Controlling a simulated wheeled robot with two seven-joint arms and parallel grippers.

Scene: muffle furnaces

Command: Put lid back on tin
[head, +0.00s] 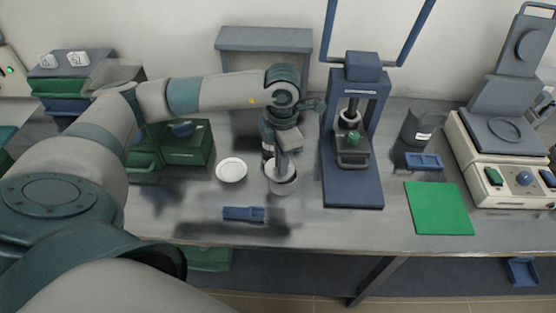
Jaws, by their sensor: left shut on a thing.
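A grey round tin (284,187) stands on the bench near the middle in the head view. My left gripper (283,172) reaches down from above at its top and is shut on what looks like the lid (270,171), a pale round piece at the tin's mouth. The gripper hides much of it, and I cannot tell whether it is seated or just above the rim. My right gripper is not in view.
A white round dish (231,169) lies left of the tin, and a blue tray (244,214) in front. A blue press (352,190) stands close on the right. Green drawers (188,153) are at the left. A green mat (439,208) lies farther right.

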